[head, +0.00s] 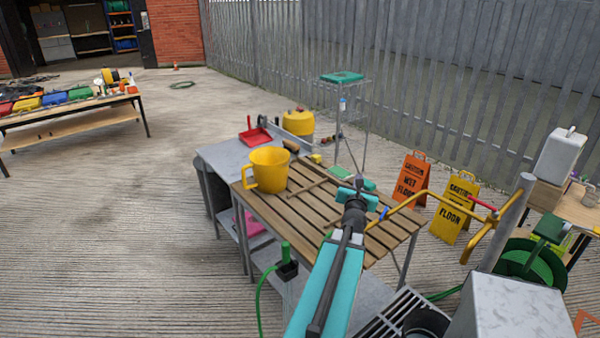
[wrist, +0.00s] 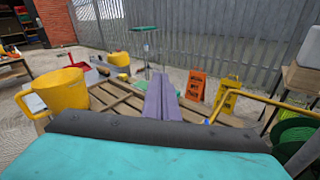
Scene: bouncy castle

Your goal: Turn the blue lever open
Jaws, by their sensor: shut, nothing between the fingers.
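A small blue lever (head: 384,213) shows in the head view at the left end of a yellow pipe (head: 408,203), just right of my gripper. My gripper (head: 359,182) is over the slatted wooden table, pointing away from the head camera. In the wrist view its two fingers (wrist: 161,97) lie together, shut and empty. The lever appears apart from the fingers, to their right; in the wrist view only a tiny bit of blue shows beside the yellow pipe (wrist: 262,100). A red handle (head: 482,202) sits farther right on the pipework.
The slatted table (head: 300,205) carries a yellow jug (head: 268,170) left of my gripper. Orange (head: 411,179) and yellow (head: 455,208) caution signs stand behind the pipe. A grey post (head: 508,222) and green reel (head: 530,262) are at right. Open concrete floor lies left.

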